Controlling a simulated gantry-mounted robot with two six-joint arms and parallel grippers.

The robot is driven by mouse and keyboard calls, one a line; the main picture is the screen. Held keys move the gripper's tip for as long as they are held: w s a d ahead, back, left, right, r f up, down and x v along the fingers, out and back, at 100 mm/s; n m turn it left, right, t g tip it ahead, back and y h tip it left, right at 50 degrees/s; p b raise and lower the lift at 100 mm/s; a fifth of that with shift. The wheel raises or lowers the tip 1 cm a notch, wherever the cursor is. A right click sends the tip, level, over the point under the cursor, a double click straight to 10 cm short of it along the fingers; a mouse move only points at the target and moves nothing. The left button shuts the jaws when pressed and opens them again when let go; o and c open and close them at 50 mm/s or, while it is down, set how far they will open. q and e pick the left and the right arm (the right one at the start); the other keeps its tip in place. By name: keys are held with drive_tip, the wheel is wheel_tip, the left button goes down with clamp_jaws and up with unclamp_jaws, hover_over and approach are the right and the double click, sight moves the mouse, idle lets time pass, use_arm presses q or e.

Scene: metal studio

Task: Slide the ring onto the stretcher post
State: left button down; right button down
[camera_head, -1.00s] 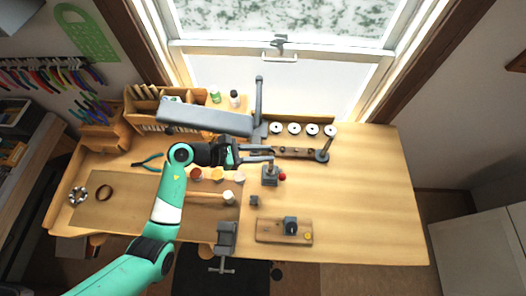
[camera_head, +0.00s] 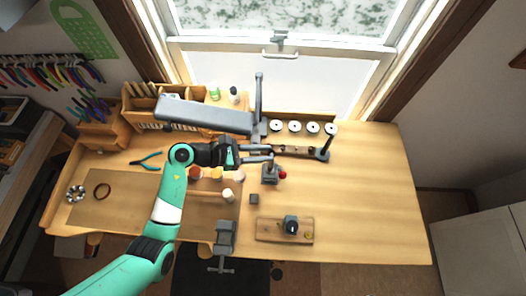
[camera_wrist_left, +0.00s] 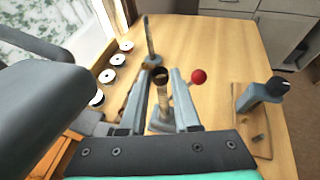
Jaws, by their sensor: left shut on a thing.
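The stretcher (camera_head: 270,176) is a small grey device with a red ball knob (camera_head: 283,175), standing near the middle of the bench. Its upright tapered post (camera_wrist_left: 162,100) shows between my gripper's fingers in the left wrist view. My left gripper (camera_head: 271,154) is level and shut on the ring (camera_wrist_left: 161,74), a small dark band with a brownish rim, at the top of the post. I cannot tell whether the ring is around the post's tip or just above it. The ring is too small to make out in the head view. My right gripper is not in view.
A grey lamp-like arm (camera_head: 205,115) hangs left of the gripper. A wooden block with a grey tool (camera_head: 290,226) lies in front. The bench's right side is clear.

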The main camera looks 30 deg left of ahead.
use_arm(q)
drive_tip(key=shift+f+b, duration=0.45)
drive_tip(key=shift+f, duration=0.25)
drive_tip(key=shift+f, duration=0.15)
drive_tip(key=c, duration=0.5)
unclamp_jaws()
drive_tip(key=shift+c, duration=0.2)
drive_tip(key=v, duration=1.1)
drive_tip(key=shift+s+a, duration=0.2)
drive_tip(key=shift+s, duration=0.05)
drive_tip(key=shift+d+r, duration=0.1)
drive_tip(key=shift+r, duration=0.15)
